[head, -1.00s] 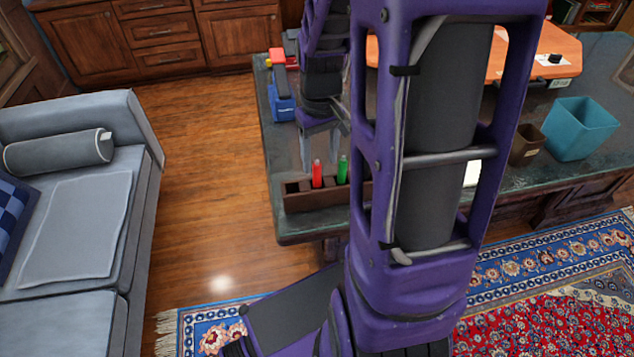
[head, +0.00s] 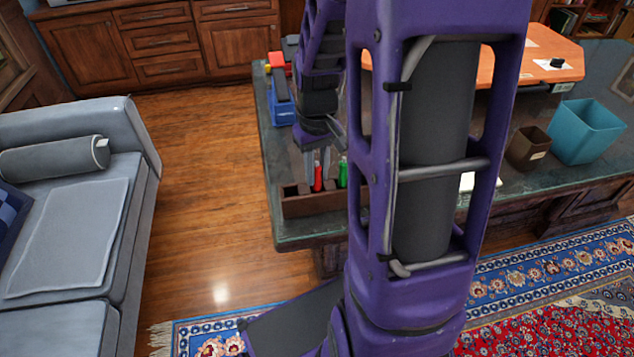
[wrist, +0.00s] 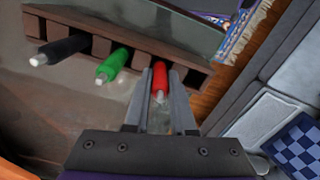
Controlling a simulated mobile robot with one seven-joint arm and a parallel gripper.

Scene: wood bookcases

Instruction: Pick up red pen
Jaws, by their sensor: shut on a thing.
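The red pen (head: 318,177) stands upright in a dark wooden holder (head: 308,206) on the near left corner of the table. My gripper (head: 318,170) is lowered over the holder with its fingers on either side of the red pen. In the wrist view the red pen (wrist: 160,78) lies between the two grey fingers, which are closed on it. Its lower end is still inside the holder (wrist: 125,58). A green pen (head: 343,173) stands just to the right, and it also shows in the wrist view (wrist: 112,66).
A black pen (wrist: 62,50) sits in the same holder, beyond the green one in the wrist view. A blue item (head: 281,105) stands behind on the table (head: 262,130). A brown cup (head: 527,147) and teal bin (head: 587,132) are at the right. A grey sofa (head: 75,210) is at the left.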

